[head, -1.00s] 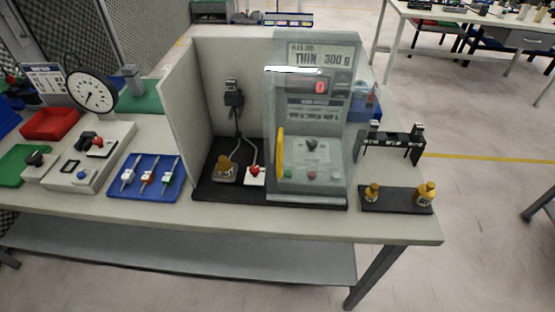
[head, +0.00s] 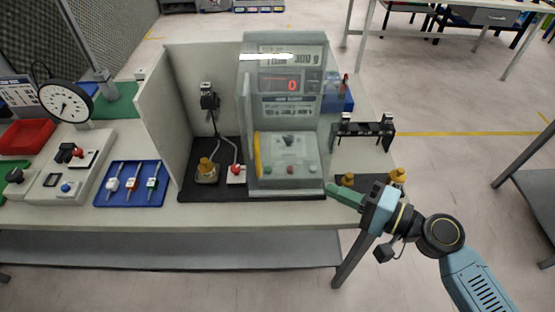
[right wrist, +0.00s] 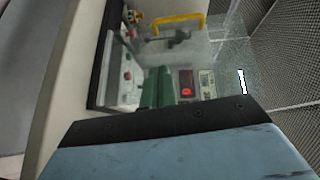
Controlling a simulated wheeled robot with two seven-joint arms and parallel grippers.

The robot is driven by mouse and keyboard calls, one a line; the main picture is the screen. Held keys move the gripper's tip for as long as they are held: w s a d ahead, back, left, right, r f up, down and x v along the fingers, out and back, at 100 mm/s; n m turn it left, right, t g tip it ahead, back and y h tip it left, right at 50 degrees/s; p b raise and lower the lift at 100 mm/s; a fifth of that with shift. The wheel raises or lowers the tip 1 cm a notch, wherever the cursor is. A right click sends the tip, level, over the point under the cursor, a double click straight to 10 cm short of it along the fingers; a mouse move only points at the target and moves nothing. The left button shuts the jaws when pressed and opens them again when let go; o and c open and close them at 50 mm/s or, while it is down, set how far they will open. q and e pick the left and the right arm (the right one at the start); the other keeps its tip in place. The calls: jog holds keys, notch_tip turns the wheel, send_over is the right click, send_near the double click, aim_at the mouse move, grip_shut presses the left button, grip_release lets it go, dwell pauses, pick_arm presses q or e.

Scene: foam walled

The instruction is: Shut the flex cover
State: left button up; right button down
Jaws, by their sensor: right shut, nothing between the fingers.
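The flex cover (head: 250,110) is a clear panel in front of the grey machine with the red display (head: 290,86). A yellow handle (head: 257,155) runs upright along its lower left edge. The handle also shows at the top of the right wrist view (right wrist: 180,20). I cannot tell exactly how far the cover stands from its frame. My right gripper (head: 332,189) has green fingers, shut and empty, by the lower right front corner of the machine. In the right wrist view the fingers (right wrist: 157,88) point toward the machine, apart from the handle. My left gripper is out of view.
A tall pale wall (head: 160,120) stands left of the machine. Left of it are a blue tray (head: 130,184) and a dial gauge (head: 64,103). A black bracket (head: 362,131) and brass weights (head: 398,177) stand at the right end.

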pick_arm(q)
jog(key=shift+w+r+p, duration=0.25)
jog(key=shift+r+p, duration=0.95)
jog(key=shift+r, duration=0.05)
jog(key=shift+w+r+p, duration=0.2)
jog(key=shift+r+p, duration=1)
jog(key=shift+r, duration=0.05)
pick_arm(e)
jog(key=w+a+r, duration=0.1)
jog(key=w+a, duration=0.1)
jog(key=a, duration=0.4)
jog(key=w+a+r+y, duration=0.1)
jog(key=w+a+r, duration=0.1)
jog(key=a, duration=0.4)
jog(key=shift+w+m, duration=0.4)
jog(key=shift+w, duration=0.2)
jog(key=shift+a, duration=0.1)
